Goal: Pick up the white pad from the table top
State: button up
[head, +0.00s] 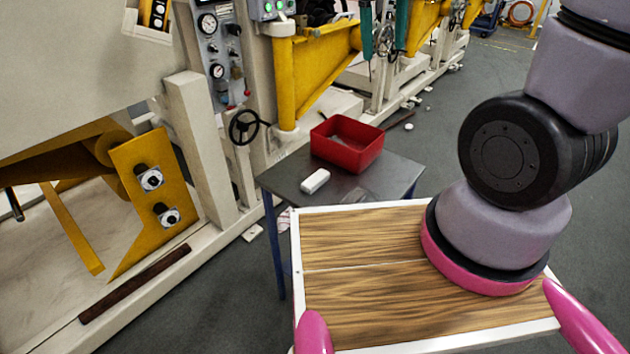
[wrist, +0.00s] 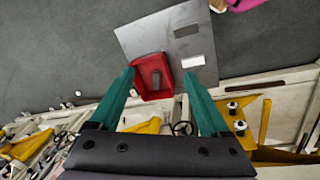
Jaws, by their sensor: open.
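The white pad (head: 315,181) is a small pale block lying flat on the dark grey table top (head: 290,185), in front of the red bin. In the wrist view the white pad (wrist: 193,61) lies just right of the red bin and beyond the right fingertip. My gripper (wrist: 159,72) has two teal fingers spread wide apart with nothing between them. In the head view my gripper (head: 384,54) hangs at the top edge, above and beyond the table; only its fingers show.
A red open bin (head: 347,142) stands on the table beside the pad, with a small dark object inside in the wrist view. A flat patch (wrist: 186,31) also lies on the table. Yellow and cream machinery (head: 300,75) stands close behind. Grey floor is clear at right.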

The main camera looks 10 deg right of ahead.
jog(key=w+a+f+n+h, duration=0.4)
jog(key=a+f+n, duration=0.2)
jog(key=f, duration=0.4)
jog(key=n+t+h, duration=0.4)
jog(key=n, duration=0.7)
send_over(312, 180)
jog(key=s+a, duration=0.3)
jog(key=s, duration=0.2)
notch_tip(312, 180, down, 17)
jog(key=s+a+f+n+t, duration=0.2)
jog(key=a+f+n+t, duration=0.3)
jog(key=f, duration=0.5)
jog(key=shift+n+g, duration=0.4)
jog(key=x, duration=1)
jog(key=shift+d, duration=0.45)
jog(key=shift+s, duration=0.1)
grip_shut()
jog(key=shift+r, duration=0.1)
